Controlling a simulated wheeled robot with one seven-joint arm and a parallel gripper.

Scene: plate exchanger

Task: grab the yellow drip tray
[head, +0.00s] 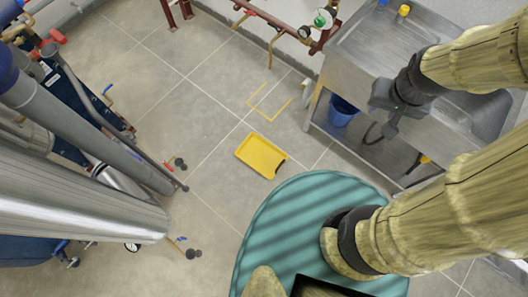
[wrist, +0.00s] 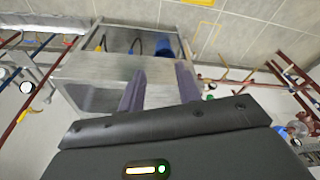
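The yellow drip tray (head: 261,155) lies flat on the tiled floor near the middle of the head view, with a dark patch at its lower right corner. My gripper (head: 379,131) is up and to the right of the tray, in front of the steel sink bench and well apart from the tray. In the wrist view its two fingers (wrist: 160,76) stand apart with nothing between them.
The steel sink bench (head: 350,65) is at the right, with a blue bucket (head: 342,111) on its lower shelf. A yellow floor outline (head: 269,101) lies beyond the tray. Red-brown pipes (head: 268,17) run along the wall. Large metal cylinders (head: 75,170) and valves fill the left. Floor around the tray is clear.

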